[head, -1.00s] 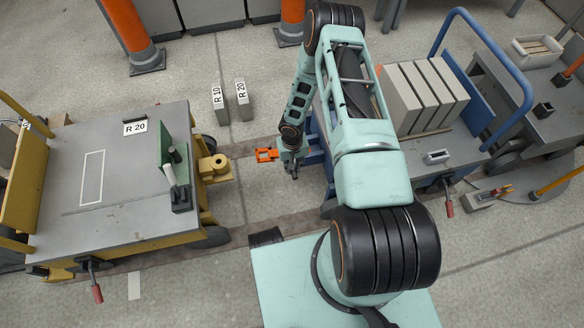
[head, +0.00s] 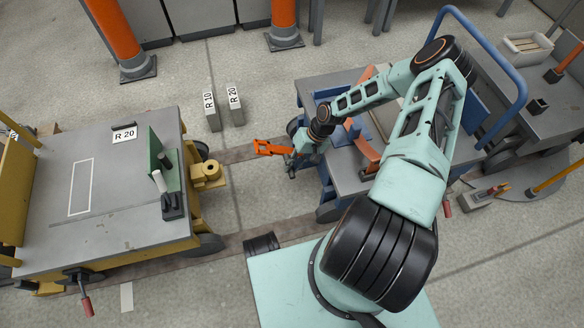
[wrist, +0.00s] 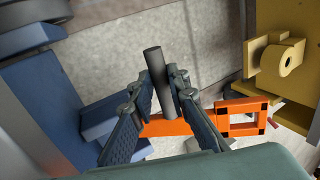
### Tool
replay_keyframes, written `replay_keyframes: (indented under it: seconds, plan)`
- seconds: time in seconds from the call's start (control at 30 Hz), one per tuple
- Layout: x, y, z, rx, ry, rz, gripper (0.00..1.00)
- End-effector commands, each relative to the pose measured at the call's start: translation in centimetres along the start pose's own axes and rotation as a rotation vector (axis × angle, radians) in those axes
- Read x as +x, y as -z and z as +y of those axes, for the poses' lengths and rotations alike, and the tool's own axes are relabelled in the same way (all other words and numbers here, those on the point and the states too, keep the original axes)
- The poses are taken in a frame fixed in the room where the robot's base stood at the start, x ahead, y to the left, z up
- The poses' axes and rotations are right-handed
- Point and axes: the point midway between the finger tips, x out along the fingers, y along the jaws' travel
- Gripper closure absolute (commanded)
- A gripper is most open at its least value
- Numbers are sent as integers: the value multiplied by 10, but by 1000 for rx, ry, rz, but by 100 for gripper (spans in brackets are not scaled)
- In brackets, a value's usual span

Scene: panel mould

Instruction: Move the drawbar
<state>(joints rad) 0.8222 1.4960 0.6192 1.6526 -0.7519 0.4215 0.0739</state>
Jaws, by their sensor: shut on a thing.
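The orange drawbar (head: 272,148) reaches left from the front of the blue cart (head: 345,185), its open square loop at the free end. In the wrist view the drawbar (wrist: 240,116) passes behind my fingers. My gripper (head: 291,168) is at the drawbar, in front of the blue cart. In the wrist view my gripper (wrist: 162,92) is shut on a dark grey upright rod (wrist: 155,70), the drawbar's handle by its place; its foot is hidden. The yellow cart's round coupling (head: 209,170) is left of the loop, with a gap between; it also shows in the wrist view (wrist: 280,60).
The yellow cart (head: 110,210) carries an R 20 label. Two grey marker blocks, R 10 (head: 211,112) and R 20 (head: 235,104), stand on the floor behind the gap. Orange posts (head: 118,40) stand at the back. My arm covers much of the blue cart's top.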

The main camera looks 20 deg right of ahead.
Motion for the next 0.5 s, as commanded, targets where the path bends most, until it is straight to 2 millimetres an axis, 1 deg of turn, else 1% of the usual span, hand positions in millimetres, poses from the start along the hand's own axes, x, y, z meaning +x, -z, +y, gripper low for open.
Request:
replay_keyframes:
  seconds: [0.2,0.5]
  plan:
    - [-2,-1,0,3,38,-3,100]
    - [-3,-1,0,0,49,-4,100]
